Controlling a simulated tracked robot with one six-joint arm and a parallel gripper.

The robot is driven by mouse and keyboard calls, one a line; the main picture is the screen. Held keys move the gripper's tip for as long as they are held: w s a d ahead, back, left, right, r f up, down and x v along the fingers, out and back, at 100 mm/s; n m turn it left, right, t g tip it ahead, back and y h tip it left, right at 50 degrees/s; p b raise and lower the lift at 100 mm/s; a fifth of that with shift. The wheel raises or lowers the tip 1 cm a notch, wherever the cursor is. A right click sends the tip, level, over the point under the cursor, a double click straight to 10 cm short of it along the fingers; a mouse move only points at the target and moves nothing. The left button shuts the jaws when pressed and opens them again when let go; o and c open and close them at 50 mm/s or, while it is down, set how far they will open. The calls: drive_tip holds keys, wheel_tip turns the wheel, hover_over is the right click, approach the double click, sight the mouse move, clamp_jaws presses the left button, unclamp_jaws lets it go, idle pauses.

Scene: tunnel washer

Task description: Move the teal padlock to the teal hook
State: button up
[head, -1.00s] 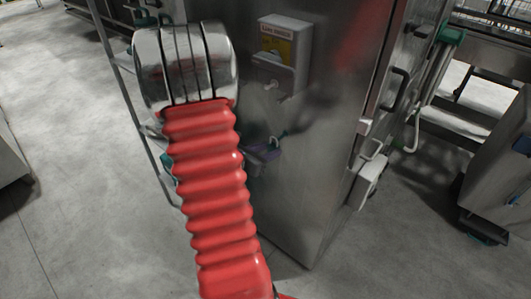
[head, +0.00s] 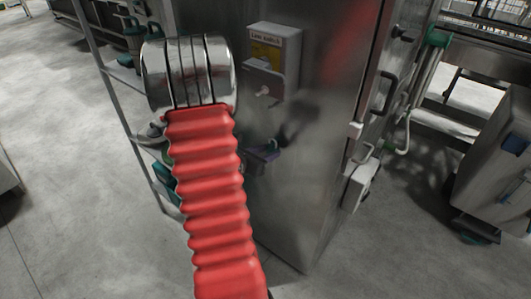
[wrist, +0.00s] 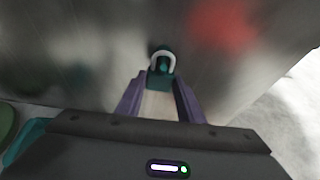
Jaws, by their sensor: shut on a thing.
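The teal padlock (wrist: 161,82) is between the purple fingers of my gripper (wrist: 160,92) in the wrist view. Its pale shackle points away from me, toward a grey metal surface. A dark teal patch (wrist: 162,67) shows inside and around the shackle; I cannot tell if it is the teal hook, or if the shackle touches it. In the head view my purple gripper (head: 265,151) is partly hidden behind my red arm sleeve, close to the steel cabinet's face. The padlock is too small and dark to make out there.
The steel cabinet (head: 312,190) fills the middle of the head view. A sign box (head: 274,50) with a pale peg (head: 263,91) is above my gripper. A shelf rack (head: 125,75) stands at left, a grey bin (head: 495,180) at right. Open floor lies at left.

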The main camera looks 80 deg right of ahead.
drive_tip(key=shift+s+d+f, duration=0.1)
drive_tip(key=shift+d+f, duration=0.15)
drive_tip(key=shift+f, duration=0.05)
idle(0.5)
drive_tip(key=o, duration=1.2)
drive_tip(key=shift+a, duration=0.1)
drive_tip(key=v, duration=1.3)
drive_tip(key=shift+a+r, duration=0.1)
drive_tip(key=shift+a, duration=0.15)
drive_tip(key=shift+w, duration=0.25)
